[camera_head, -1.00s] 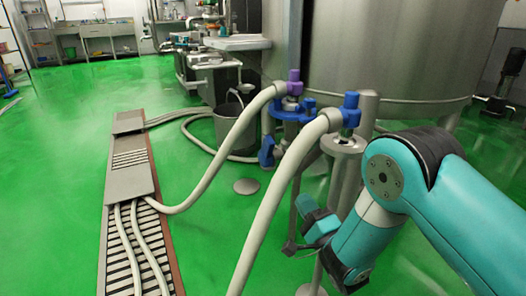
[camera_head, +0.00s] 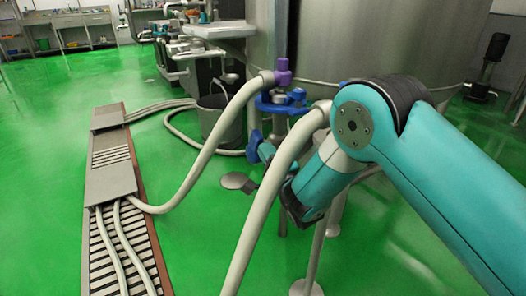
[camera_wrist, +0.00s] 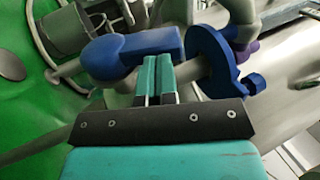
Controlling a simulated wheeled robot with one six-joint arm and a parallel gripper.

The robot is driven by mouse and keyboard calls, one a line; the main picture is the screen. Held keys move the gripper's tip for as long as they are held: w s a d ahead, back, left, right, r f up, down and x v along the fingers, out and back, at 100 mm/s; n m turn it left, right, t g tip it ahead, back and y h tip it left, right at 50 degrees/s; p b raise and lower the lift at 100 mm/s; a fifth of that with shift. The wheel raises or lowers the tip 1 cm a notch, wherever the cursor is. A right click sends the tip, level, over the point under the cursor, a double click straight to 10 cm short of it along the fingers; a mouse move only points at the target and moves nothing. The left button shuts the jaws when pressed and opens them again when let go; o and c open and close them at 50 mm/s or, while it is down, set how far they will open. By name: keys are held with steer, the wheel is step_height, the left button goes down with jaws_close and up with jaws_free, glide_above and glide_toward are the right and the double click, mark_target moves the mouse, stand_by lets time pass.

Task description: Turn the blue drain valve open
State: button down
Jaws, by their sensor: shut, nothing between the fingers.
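In the head view, the blue handle (camera_head: 253,141) shows low under the tank, left of the near hose. My gripper (camera_wrist: 159,62) is shut and empty. Its fingertips overlap the right part of the handle in the wrist view; I cannot tell if they touch. In the head view my gripper is mostly hidden behind the near hose, close to the handle.
A blue clamp (camera_wrist: 215,65) stands just right of my fingers. A thick pale hose (camera_head: 275,180) passes in front of my wrist, and another hose (camera_head: 205,160) runs to a purple fitting (camera_head: 283,73). A bucket (camera_head: 215,115) stands behind.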

mark_target(261, 141)
steer(key=shift+a, duration=0.15)
steer(key=r+p, duration=0.1)
steer(key=p, duration=0.4)
steer(key=r+g+h+p, duration=0.1)
steer(key=p, duration=0.4)
steer(key=shift+w+a, duration=0.15)
steer(key=shift+w, duration=0.15)
steer(key=p, duration=0.1)
steer(key=w+p, duration=0.1)
steer(key=p, duration=0.1)
steer(key=shift+a+r, duration=0.15)
steer(key=shift+r, duration=0.1)
steer(key=shift+a+f, duration=0.1)
steer(key=shift+a, duration=0.3)
steer(key=b+v, duration=1.5)
steer(key=v, duration=0.2)
steer(key=shift+d, duration=0.6)
